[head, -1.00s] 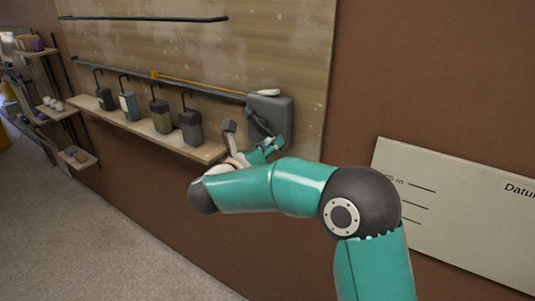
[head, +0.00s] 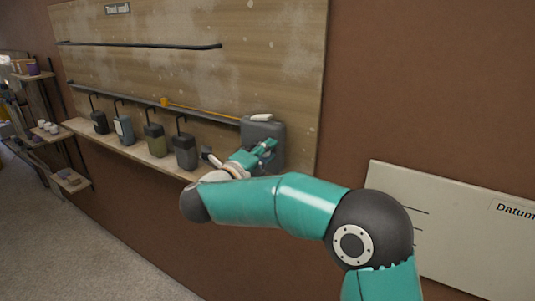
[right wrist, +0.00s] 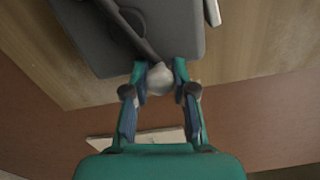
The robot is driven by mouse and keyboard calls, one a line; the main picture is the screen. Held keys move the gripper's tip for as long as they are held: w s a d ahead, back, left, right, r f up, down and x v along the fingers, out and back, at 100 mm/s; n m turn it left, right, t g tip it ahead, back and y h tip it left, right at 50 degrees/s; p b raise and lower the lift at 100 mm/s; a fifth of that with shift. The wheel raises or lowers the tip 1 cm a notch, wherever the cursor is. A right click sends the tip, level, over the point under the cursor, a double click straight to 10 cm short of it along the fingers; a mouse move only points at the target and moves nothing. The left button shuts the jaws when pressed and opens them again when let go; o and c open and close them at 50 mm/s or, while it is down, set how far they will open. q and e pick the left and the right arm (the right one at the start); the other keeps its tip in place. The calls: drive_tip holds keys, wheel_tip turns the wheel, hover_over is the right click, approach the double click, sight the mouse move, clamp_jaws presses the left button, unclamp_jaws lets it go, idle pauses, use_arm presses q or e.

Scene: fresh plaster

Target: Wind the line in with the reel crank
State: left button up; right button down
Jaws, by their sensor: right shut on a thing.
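The reel (head: 263,130) is a dark grey box on the wooden board, at its lower right edge in the head view. A thin orange line runs left from it to a small yellow piece (head: 164,102) at the rail. In the right wrist view the crank arm (right wrist: 128,32) lies dark across the grey reel face (right wrist: 85,35) and ends in a pale knob (right wrist: 159,80). My right gripper (head: 263,150) is at the reel's front, shut on this knob, with one finger on either side of it. In the head view the gripper hides most of the crank. My left gripper is out of view.
Several dark canisters (head: 185,152) with hooked tops stand on a wooden shelf (head: 140,150) left of the reel. A dark rail (head: 215,116) runs above them. A pale sign (head: 455,235) is on the brown wall at right. Small shelves stand far left.

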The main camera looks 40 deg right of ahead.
sight(262, 133)
drive_tip(key=r+n+p, duration=0.1)
drive_tip(key=n+p, duration=0.1)
drive_tip(key=shift+w+a+r+n, duration=0.2)
drive_tip(key=shift+w+r+n, duration=0.15)
drive_tip(key=shift+r+n, duration=0.05)
drive_tip(key=n+p, duration=0.1)
drive_tip(key=r+n+p, duration=0.1)
drive_tip(key=shift+w+a+n, duration=0.15)
drive_tip(key=shift+w+n, duration=0.25)
drive_tip(key=n+p, duration=0.2)
drive_tip(key=w+n+p, duration=0.1)
drive_tip(key=shift+a+r+n, duration=0.15)
drive_tip(key=shift+a+n, duration=0.15)
drive_tip(key=shift+w+n+p, duration=0.25)
drive_tip(key=shift+n+p, duration=0.25)
drive_tip(key=shift+a, duration=0.1)
drive_tip(key=shift+f, duration=0.25)
drive_tip(key=c, duration=0.9)
unclamp_jaws()
drive_tip(key=shift+w, duration=0.15)
drive_tip(key=shift+r, duration=0.1)
